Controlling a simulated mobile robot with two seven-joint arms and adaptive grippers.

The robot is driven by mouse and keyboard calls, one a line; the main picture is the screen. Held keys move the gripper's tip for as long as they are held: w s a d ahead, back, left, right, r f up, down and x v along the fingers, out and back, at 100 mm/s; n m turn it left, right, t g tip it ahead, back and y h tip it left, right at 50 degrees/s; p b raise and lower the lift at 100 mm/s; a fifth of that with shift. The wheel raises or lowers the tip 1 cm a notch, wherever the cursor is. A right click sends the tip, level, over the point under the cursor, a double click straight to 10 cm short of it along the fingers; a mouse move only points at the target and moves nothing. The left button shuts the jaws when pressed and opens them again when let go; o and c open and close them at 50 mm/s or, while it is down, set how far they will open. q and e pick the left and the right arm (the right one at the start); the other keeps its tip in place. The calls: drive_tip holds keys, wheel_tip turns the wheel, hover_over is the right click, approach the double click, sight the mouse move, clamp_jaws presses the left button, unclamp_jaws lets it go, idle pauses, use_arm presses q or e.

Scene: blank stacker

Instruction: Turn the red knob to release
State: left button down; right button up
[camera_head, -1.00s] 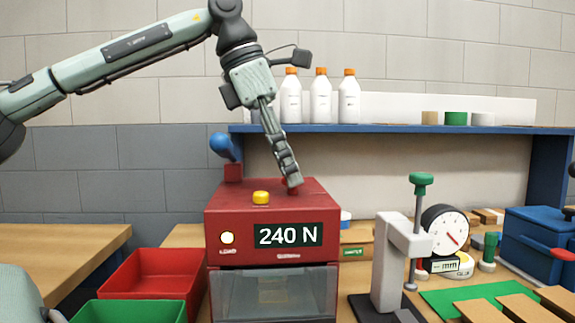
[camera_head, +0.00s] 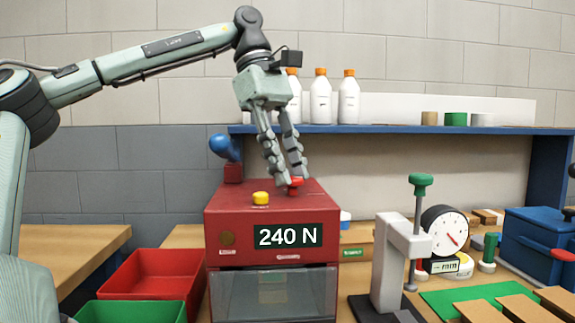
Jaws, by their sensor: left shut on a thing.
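The red knob (camera_head: 296,183) sits on top of the red machine (camera_head: 225,215), towards its right side. My left gripper (camera_head: 290,181) reaches down from above with its fingertips at the knob, and it is shut on the knob, which shows partly between and beside the fingers. The machine's display (camera_head: 285,236) reads 240 N. The round lamp (camera_head: 227,238) on its front left is dark. A clear-fronted chamber (camera_head: 232,292) is below the display. My right gripper is not in view.
A yellow button (camera_head: 260,198) is left of the knob. A blue-balled lever (camera_head: 222,147) stands behind. Red (camera_head: 138,262) and green (camera_head: 125,312) bins are at left. A grey stand with a green knob (camera_head: 421,181) and a dial gauge (camera_head: 446,232) are at right. A blue shelf (camera_head: 400,129) is behind.

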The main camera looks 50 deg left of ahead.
use_arm(q)
drive_tip(key=shift+m, duration=0.4)
drive_tip(key=c, duration=1.2)
unclamp_jaws()
drive_tip(key=shift+r, duration=0.1)
drive_tip(key=v, duration=1.2)
drive_tip(key=shift+w, duration=0.2)
